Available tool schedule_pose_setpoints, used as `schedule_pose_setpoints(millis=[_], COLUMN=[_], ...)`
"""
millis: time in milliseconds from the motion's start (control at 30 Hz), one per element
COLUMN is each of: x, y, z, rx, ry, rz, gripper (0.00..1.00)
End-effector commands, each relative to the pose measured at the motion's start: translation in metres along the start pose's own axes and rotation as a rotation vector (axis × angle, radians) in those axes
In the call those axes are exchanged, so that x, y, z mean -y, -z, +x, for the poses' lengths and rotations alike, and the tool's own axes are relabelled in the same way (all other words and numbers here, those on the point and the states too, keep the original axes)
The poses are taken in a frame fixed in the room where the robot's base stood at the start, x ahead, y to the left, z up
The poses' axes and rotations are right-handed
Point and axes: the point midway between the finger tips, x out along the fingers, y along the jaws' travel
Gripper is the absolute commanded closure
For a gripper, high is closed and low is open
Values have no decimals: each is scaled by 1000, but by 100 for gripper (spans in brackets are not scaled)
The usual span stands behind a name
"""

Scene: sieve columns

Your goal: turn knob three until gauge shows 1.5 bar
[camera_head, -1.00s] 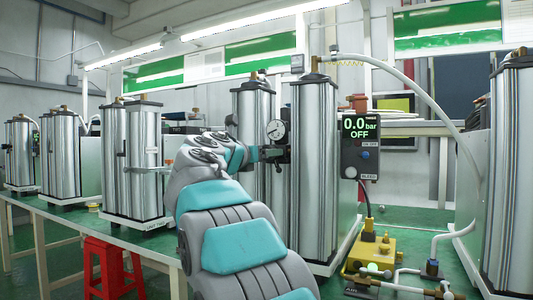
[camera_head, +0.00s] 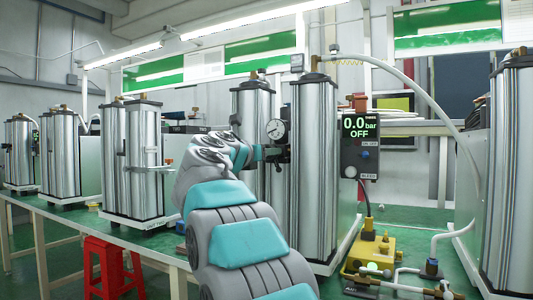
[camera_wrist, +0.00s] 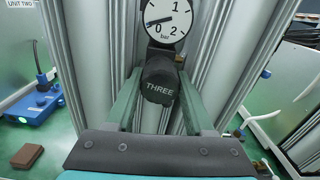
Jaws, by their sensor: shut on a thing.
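Knob three (camera_wrist: 159,84) is black and labelled THREE. It sits below a round white gauge (camera_wrist: 166,18) marked 0, 1 and 2 bar, whose needle lies towards the 0 side. My gripper (camera_wrist: 158,76) is shut on the knob, with one green finger on each side. In the head view my gripper (camera_head: 266,153) reaches the front of the silver column (camera_head: 315,180); my wrist partly hides it. The gauge (camera_head: 275,131) shows there above it, too small to read.
A black display box (camera_head: 361,146) right of the column reads 0.0 bar OFF. A yellow pump unit (camera_head: 375,252) with hoses stands on the green bench. Other silver columns (camera_head: 141,160) stand left. A red stool (camera_head: 102,270) is below the bench.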

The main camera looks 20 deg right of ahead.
Motion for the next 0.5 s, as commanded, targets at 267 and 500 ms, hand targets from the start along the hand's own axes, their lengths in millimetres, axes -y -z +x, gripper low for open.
schedule_pose_setpoints(millis=[267, 500], x=[0, 0], y=[0, 0], z=[0, 0], rx=[0, 1], ry=[0, 1], rz=[1, 48], gripper=[100, 100])
